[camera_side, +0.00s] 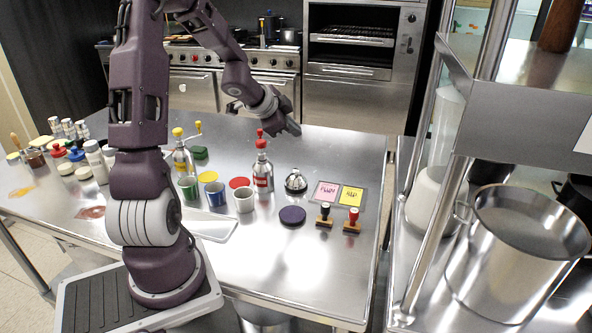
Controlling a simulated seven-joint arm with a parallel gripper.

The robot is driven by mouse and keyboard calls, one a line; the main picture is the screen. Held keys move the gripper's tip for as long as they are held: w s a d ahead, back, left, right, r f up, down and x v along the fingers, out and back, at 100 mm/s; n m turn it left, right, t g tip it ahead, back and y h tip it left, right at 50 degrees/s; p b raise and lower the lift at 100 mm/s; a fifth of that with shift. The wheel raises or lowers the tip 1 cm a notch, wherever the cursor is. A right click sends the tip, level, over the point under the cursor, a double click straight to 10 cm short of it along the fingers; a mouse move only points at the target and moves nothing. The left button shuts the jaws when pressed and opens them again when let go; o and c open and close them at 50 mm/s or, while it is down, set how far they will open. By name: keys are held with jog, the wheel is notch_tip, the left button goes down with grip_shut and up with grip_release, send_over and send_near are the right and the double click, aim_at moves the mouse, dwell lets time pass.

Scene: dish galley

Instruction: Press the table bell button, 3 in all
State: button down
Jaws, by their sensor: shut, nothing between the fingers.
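The table bell (296,182) is a small silver dome on a dark base, standing on the steel table right of the middle. Its button is at the top of the dome. My gripper (295,129) is shut and empty. It is in the air above and behind the bell in the picture, apart from it. The fingertips are small here and point down to the right.
A red-capped bottle (263,172) stands just left of the bell. A dark purple disc (292,216), two stamps (324,214) and pink and yellow cards (338,194) lie close by. Cups (216,194) stand further left. The table's back right is clear.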

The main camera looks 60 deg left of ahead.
aim_at(296, 170)
jog(key=shift+f, duration=4.45)
jog(key=shift+f, duration=0.1)
jog(key=shift+f, duration=0.3)
jog(key=shift+f, duration=0.5)
jog(key=shift+r, duration=0.9)
